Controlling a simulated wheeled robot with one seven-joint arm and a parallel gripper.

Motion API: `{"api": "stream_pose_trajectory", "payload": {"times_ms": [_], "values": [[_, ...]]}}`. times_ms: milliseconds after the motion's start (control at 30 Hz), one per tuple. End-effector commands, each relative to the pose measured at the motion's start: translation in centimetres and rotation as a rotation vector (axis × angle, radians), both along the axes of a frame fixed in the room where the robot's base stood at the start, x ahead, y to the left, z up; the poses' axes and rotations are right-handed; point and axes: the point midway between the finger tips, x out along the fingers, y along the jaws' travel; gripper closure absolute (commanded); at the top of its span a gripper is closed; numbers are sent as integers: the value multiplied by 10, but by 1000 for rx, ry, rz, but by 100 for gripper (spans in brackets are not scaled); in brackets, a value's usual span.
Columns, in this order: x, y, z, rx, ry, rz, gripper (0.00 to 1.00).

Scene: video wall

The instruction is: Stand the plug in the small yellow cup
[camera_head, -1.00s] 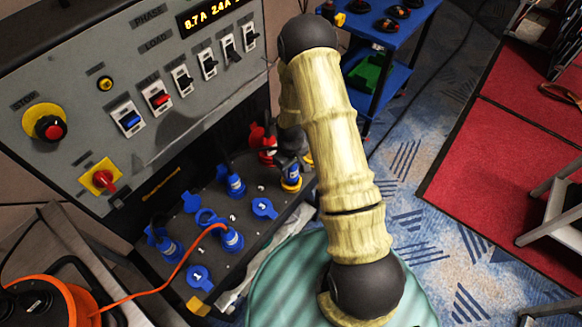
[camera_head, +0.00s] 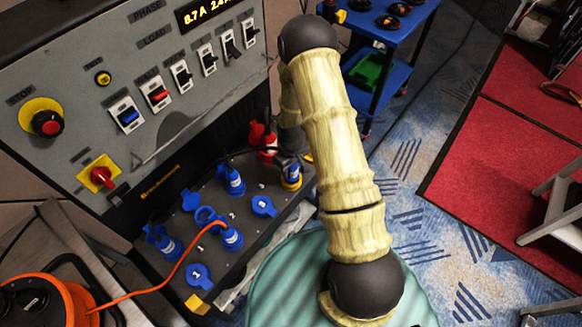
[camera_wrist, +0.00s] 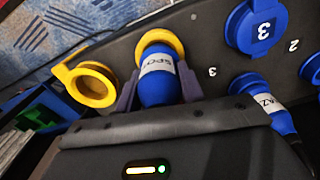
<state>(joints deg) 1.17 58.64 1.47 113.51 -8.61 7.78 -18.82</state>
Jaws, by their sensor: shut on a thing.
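My gripper (camera_wrist: 158,92) is shut on a blue plug with a white "SPOT" label (camera_wrist: 158,66); its grey fingers lie on both sides of the plug. The plug's far end is at a small yellow cup (camera_wrist: 160,36), which shows as a ring around it. How deep the plug sits is hidden. A wider hollow yellow ring (camera_wrist: 92,84), perhaps the cup's open lid, is beside it at left. In the head view the plug (camera_head: 292,172) looks roughly upright above the yellow rim (camera_head: 291,185), with my arm partly covering the gripper.
A blue lid marked 3 (camera_head: 264,206) lies close to the plug on the dark socket shelf (camera_head: 240,262). Blue plugs (camera_head: 230,238) and a red plug (camera_head: 266,140) are nearby. An orange cable (camera_head: 180,270) crosses at left. The switch panel (camera_head: 150,60) rises behind.

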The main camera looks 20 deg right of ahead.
Motion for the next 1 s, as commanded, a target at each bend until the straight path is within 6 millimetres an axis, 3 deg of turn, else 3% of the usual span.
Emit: {"api": "stream_pose_trajectory", "payload": {"times_ms": [1000], "values": [[0, 1, -13, 0, 0, 2, 89]]}}
